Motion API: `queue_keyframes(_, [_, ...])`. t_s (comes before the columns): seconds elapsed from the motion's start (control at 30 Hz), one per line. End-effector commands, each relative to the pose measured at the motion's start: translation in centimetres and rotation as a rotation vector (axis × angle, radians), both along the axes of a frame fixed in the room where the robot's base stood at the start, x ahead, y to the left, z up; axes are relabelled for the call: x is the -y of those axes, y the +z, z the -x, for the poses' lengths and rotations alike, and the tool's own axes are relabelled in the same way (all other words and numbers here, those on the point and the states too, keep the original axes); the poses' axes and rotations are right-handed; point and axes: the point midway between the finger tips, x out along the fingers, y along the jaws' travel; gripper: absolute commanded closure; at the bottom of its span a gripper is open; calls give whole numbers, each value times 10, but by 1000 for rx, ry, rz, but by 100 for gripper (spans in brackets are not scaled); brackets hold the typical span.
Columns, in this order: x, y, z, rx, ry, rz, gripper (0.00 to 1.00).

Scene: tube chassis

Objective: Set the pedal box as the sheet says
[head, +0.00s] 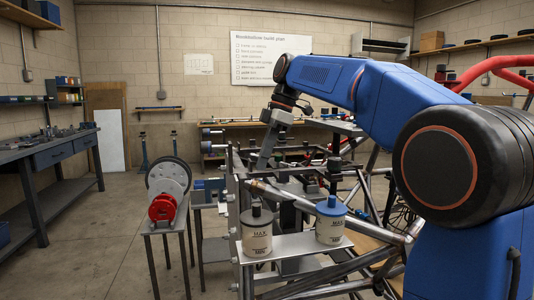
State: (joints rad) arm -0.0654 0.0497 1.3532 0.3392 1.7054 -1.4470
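My blue arm reaches across the right side to my gripper (267,148), which points down over the front of the tube chassis (285,228). The gripper is small and dark here, and I cannot tell whether its fingers are apart or hold anything. Dark bars and fittings that look like the pedal box (295,170) lie under and beside it; their setting is not readable. Two pale reservoirs marked MAX stand on a metal shelf in front: one with a black cap (257,232), one with a blue cap (331,222). A white sheet with a checklist (262,66) hangs on the back wall, its lines too small to read.
A small metal stand (165,226) at left carries a black and grey wheel-like unit with a red part (163,207). A dark workbench (45,155) runs along the left wall. Red tubing (495,66) is at upper right. The floor (110,230) between bench and stand is clear.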

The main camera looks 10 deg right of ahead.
Motion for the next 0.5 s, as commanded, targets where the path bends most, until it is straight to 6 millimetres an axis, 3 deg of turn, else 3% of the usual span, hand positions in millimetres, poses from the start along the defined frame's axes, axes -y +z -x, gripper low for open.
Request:
queue_keyframes(0.33, [-19, -55, 0, -2, 2, 0, 100])
queue_keyframes(0.5, [2, -55, 0, 0, -2, 0, 100])
